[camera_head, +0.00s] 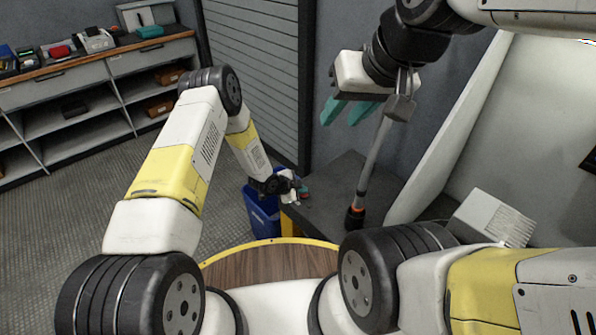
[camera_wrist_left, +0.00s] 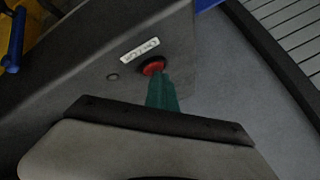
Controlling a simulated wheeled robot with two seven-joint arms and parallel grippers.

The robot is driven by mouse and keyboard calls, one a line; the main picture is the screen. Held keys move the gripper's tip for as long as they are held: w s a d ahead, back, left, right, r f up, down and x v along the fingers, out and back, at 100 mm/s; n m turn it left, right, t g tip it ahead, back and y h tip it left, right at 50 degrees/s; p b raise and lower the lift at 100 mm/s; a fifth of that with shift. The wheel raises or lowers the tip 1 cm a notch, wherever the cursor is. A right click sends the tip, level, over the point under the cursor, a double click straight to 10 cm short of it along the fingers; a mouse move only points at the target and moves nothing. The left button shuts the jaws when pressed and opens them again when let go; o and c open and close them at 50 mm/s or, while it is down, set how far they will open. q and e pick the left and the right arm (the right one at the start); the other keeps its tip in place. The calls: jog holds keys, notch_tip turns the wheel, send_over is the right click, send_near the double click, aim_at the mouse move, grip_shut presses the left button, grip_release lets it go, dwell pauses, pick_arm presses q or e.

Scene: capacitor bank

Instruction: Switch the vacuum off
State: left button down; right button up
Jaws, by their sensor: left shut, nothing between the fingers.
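A red round button (camera_wrist_left: 153,67) sits on a dark grey panel beside a small white label (camera_wrist_left: 140,50) in the left wrist view. The label's print is too blurred to read surely. My left gripper (camera_wrist_left: 162,88) is shut, its teal fingertips at the button's lower edge, covering part of it. Whether they press it I cannot tell. In the head view my left gripper (camera_head: 301,191) is small, at the near left edge of the dark grey unit (camera_head: 345,185) that seems to be the vacuum. My right gripper (camera_head: 348,112) is high up, its teal fingers apart and empty.
A blue bin (camera_head: 262,215) stands beside the unit. A shelf bench (camera_head: 90,60) holds several items at back left. A pale box (camera_head: 493,218) is at right.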

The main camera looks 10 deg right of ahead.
aim_at(302, 196)
dwell(0.4)
pick_arm(q)
jog(key=shift+r, duration=3.4)
